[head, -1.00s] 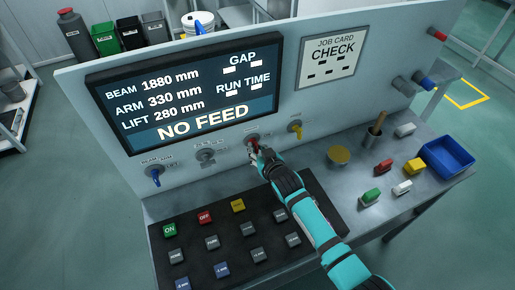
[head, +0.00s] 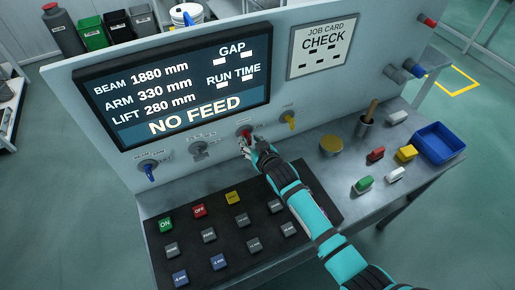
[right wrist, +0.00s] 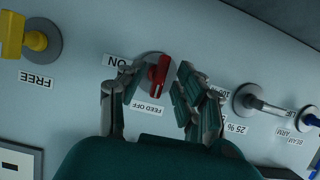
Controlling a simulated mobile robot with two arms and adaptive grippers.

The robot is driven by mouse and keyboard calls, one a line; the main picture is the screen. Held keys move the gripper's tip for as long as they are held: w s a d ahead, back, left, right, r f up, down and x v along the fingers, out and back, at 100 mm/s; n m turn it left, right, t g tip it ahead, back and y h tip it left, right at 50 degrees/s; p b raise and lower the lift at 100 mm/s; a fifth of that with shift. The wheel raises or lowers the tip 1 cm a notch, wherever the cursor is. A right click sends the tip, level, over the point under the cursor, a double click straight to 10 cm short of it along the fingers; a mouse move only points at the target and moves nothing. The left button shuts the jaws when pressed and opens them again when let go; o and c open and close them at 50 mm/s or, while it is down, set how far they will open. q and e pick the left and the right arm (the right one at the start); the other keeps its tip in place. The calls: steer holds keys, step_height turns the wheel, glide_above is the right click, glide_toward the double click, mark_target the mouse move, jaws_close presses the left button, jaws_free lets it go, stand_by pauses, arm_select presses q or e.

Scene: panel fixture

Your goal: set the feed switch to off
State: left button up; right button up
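The feed switch (head: 244,132) is a red handle on a round grey base, on the panel below the screen. In the right wrist view the red handle (right wrist: 158,76) stands nearly upright, its lower end toward the upside-down FEED OFF label (right wrist: 148,107). The ON label (right wrist: 117,61) is to its upper left. My right gripper (head: 251,143) is just in front of the switch. In the right wrist view my right gripper (right wrist: 159,71) is open, with fingers on both sides of the handle and gaps showing. My left gripper is not in view.
The screen (head: 180,92) reads NO FEED. A yellow switch (head: 289,118), a grey switch (head: 199,150) and a blue switch (head: 150,170) flank the red one. A button pad (head: 225,245) lies below. A blue bin (head: 438,145) and small blocks stand at right.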

steer(key=v, duration=1.1)
steer(key=shift+s, duration=0.15)
steer(key=s+d+f+g+h, duration=0.1)
steer(key=s+d, duration=0.1)
steer(key=s, duration=0.1)
steer(key=s+d+f+m+g, duration=0.1)
steer(key=s+d, duration=0.2)
steer(key=s+d+f+g+h, duration=0.1)
steer(key=s+d, duration=0.1)
steer(key=s, duration=0.1)
steer(key=shift+s+d+f+m+g+h, duration=0.1)
steer(key=shift+s+d+m+g+h, duration=0.1)
steer(key=shift+d+m+g+h, duration=0.1)
steer(key=s+d+m+g+h, duration=0.1)
steer(key=s+d+g, duration=0.25)
steer(key=s, duration=0.45)
steer(key=s+d+g+h, duration=0.1)
steer(key=s+d+g, duration=0.1)
steer(key=s+d, duration=0.5)
step_height(320, 180, down, 28)
steer(key=s+a+g+b, duration=0.1)
steer(key=s+a+b, duration=0.1)
steer(key=s+b, duration=0.1)
steer(key=s+d+f+g+b, duration=0.1)
steer(key=s+d+f+b, duration=0.1)
steer(key=s+f, duration=1.4)
step_height(320, 180, down, 4)
steer(key=shift+s+d+r, duration=0.25)
steer(key=shift+s+d, duration=0.1)
steer(key=shift+d, duration=0.1)
